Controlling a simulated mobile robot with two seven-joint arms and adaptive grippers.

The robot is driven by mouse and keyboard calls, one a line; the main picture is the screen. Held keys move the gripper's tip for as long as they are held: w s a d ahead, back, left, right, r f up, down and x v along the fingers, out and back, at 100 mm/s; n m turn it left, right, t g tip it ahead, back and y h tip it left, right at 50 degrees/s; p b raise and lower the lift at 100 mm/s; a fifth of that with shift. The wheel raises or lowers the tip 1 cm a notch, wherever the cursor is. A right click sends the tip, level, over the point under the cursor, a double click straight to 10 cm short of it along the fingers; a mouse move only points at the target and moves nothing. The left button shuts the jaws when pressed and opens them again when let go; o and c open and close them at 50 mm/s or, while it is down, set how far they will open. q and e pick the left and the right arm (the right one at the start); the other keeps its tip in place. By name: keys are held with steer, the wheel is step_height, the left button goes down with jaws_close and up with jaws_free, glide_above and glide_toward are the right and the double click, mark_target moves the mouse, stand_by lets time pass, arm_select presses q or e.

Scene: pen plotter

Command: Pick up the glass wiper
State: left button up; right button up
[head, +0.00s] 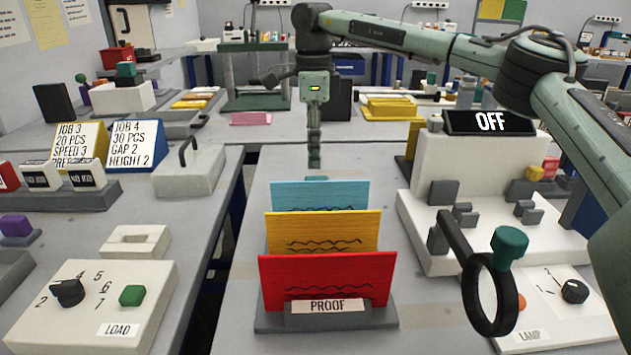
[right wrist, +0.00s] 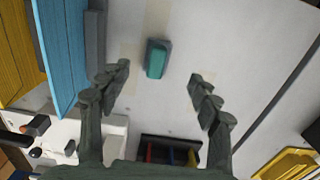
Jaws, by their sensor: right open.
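A small teal block with a grey edge, which looks like the glass wiper (right wrist: 156,58), lies on the grey table. In the head view only a sliver of the wiper (head: 317,178) shows behind the blue card, below my right gripper (head: 314,160). In the right wrist view my right gripper (right wrist: 160,74) is open, its fingers apart and empty. The wiper appears between and a little beyond the fingertips; I see no contact. My left gripper is not in view.
Blue (head: 320,195), yellow (head: 340,232) and red (head: 340,275) cards stand in a rack marked PROOF, close to the wiper. A white machine with an OFF display (head: 489,122) stands to the right. The table behind the wiper is mostly clear.

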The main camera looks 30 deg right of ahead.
mark_target(317, 178)
steer(key=f, duration=0.7)
steer(key=shift+s+d+f+p, duration=0.2)
steer(key=shift+s+f+p, duration=0.05)
steer(key=shift+s+p, duration=0.1)
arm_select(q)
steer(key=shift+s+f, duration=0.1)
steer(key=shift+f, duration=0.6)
arm_select(e)
steer(key=c, duration=1.1)
step_height(317, 178, up, 9)
steer(key=shift+b, duration=0.3)
steer(key=shift+c, duration=0.2)
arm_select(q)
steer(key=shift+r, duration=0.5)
arm_select(e)
steer(key=shift+r, duration=0.55)
